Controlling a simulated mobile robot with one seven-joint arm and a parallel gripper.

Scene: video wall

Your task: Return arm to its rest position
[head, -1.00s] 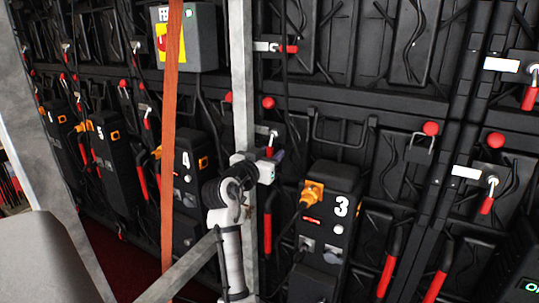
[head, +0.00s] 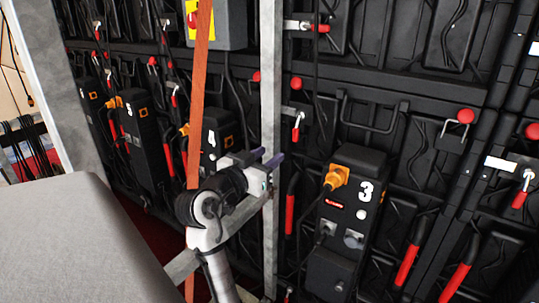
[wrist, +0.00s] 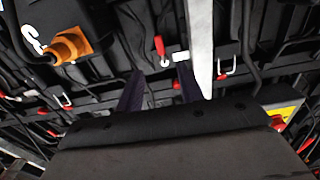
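My arm rises from the bottom of the head view, with a white and black wrist. My gripper (head: 269,156) is at its end, beside the grey metal post (head: 270,70). Its two dark fingers stand apart in the wrist view (wrist: 159,75). Nothing is held between them. Behind the gap the wall's black panels, a red-handled latch (wrist: 160,47) and the pale post (wrist: 200,45) show. I cannot tell how far the fingers are from the post.
An orange strap (head: 199,110) hangs left of the post. A black power box marked 3 (head: 345,215) with an orange plug (head: 336,178) stands to the right. Box 4 (head: 213,135) and box 5 (head: 140,140) are at the left. A grey control box (head: 225,25) is above.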

